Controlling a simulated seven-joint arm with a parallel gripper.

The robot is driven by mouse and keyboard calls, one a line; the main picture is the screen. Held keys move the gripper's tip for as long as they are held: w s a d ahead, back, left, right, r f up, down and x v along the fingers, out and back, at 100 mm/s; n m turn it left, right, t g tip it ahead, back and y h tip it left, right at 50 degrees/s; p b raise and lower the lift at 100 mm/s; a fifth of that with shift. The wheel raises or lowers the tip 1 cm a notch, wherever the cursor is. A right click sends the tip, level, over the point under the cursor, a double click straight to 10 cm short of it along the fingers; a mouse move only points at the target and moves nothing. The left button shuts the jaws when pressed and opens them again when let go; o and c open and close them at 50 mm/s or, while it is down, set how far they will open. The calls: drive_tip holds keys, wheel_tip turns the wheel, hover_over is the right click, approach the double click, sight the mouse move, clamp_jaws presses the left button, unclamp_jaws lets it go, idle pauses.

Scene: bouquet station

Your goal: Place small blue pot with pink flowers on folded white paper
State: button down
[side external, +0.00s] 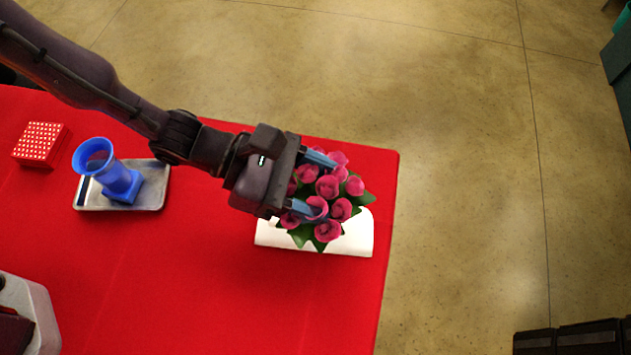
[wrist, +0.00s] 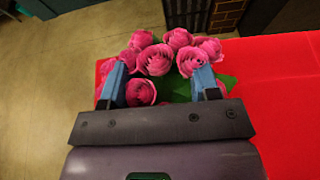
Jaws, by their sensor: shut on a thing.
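The pink flowers (side external: 328,187) with green leaves are between the blue-tipped fingers of my gripper (side external: 317,183), which is shut on the bouquet or its pot. The small blue pot itself is hidden beneath the blooms and fingers. The folded white paper (side external: 350,239) lies on the red table below the flowers, partly covered by them. I cannot tell whether the pot touches the paper. In the wrist view the flowers (wrist: 157,60) spread in front of and between the fingers of my gripper (wrist: 160,85); the paper does not show there.
A blue flared vase (side external: 119,180) stands on a metal tray (side external: 153,196) at the left. A red dotted box (side external: 40,144) is farther left. A grey-white object (side external: 38,308) sits at the lower left. The red table (side external: 200,290) is clear in front; its right edge is close to the paper.

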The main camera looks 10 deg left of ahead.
drive_tip(key=shift+c, duration=1.8)
unclamp_jaws()
drive_tip(key=shift+f, duration=0.1)
drive_tip(key=shift+a+r, duration=0.2)
drive_tip(key=v, duration=1.1)
drive_tip(key=shift+a, duration=0.35)
drive_tip(key=shift+r, duration=0.15)
